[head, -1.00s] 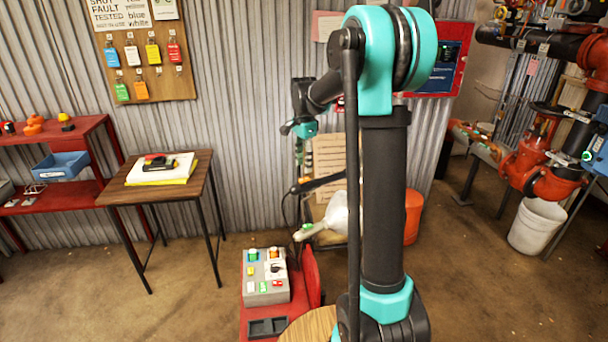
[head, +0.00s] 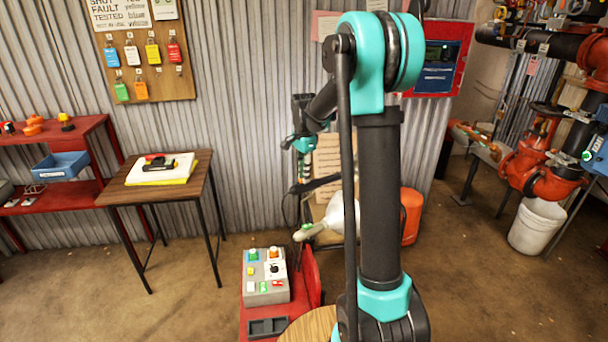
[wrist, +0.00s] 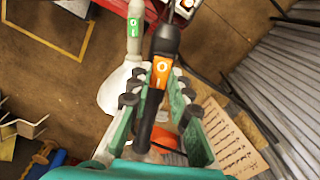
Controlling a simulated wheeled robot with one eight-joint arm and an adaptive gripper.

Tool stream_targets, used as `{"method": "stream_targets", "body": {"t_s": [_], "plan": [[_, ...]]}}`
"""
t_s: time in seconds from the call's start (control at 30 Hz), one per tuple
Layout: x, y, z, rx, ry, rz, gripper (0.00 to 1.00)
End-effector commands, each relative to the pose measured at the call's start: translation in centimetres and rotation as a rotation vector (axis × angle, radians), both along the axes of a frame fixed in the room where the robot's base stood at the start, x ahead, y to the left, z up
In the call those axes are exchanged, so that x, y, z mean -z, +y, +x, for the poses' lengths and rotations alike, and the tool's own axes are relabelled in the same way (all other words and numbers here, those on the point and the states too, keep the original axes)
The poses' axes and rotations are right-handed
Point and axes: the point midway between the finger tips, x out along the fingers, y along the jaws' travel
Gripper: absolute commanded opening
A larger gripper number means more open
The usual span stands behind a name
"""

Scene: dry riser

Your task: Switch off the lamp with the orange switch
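The black lamp (wrist: 155,100) carries an orange switch (wrist: 161,72) with a white mark on its dark body. In the wrist view the switch lies near the tips of my gripper (wrist: 158,90), whose green fingers are spread on both sides of the lamp's black stem. In the head view my gripper (head: 304,165) points down beside the wall, above the black lamp (head: 318,183). A second lamp, with a white shade (wrist: 116,88) and a green switch (wrist: 133,27), stands close by. Whether the black lamp is lit cannot be told.
A wooden table (head: 190,192) and a red shelf (head: 75,135) are at left. A white bucket (head: 537,226) and red pipework (head: 535,160) are at right. Open floor lies between.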

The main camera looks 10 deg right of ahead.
Motion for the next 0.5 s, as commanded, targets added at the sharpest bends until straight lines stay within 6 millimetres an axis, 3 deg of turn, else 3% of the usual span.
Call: {"method": "stream_targets", "body": {"t_s": [0.23,0.5], "plan": [[0.00,0.18,-0.04,-0.002,-0.006,-0.018,0.00],[0.06,0.65,-0.25,-0.003,-0.060,-0.165,0.00]]}}
